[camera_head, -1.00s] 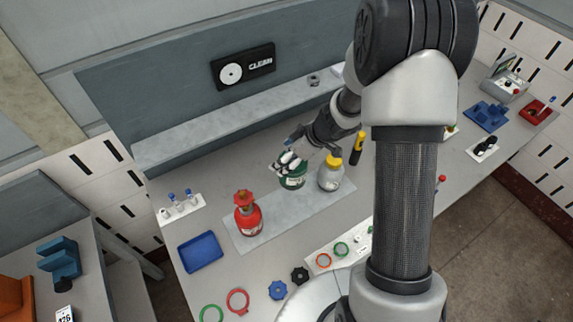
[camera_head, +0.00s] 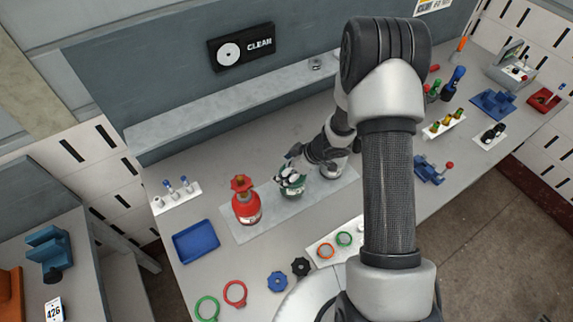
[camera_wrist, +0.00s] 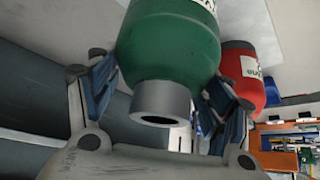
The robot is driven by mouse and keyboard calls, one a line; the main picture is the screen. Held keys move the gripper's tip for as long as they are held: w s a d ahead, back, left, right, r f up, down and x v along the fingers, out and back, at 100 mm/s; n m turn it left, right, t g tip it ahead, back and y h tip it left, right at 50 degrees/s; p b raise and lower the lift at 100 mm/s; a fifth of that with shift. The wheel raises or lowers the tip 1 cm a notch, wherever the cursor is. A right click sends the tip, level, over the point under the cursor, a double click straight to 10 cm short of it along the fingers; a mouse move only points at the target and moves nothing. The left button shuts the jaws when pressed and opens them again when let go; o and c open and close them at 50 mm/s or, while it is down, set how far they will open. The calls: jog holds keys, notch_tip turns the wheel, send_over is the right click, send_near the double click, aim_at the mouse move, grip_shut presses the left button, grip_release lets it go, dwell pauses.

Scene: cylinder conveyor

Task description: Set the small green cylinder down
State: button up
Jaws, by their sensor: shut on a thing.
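The small green cylinder (camera_head: 292,190) is upright at the grey mat (camera_head: 268,223), between the red cylinder (camera_head: 246,209) and a grey cylinder (camera_head: 333,169) partly hidden by my arm. My gripper (camera_head: 289,177) is around its upper part and shut on it. In the wrist view the green cylinder (camera_wrist: 172,45) fills the space between the blue-padded fingers, its grey neck toward the camera. The red cylinder (camera_wrist: 245,75) shows behind it. I cannot tell whether the green cylinder's base touches the mat.
A blue tray (camera_head: 196,242) is at the left. A white vial rack (camera_head: 177,198) stands behind it. Coloured rings and knobs, such as the blue knob (camera_head: 277,281), lie at the front. A ledge (camera_head: 220,112) runs along the back wall with the CLEAN panel (camera_head: 241,47).

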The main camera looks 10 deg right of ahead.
jog(key=shift+w+f, duration=0.1)
jog(key=shift+f, duration=0.7)
jog(key=shift+f, duration=0.15)
jog(key=o, duration=2.1)
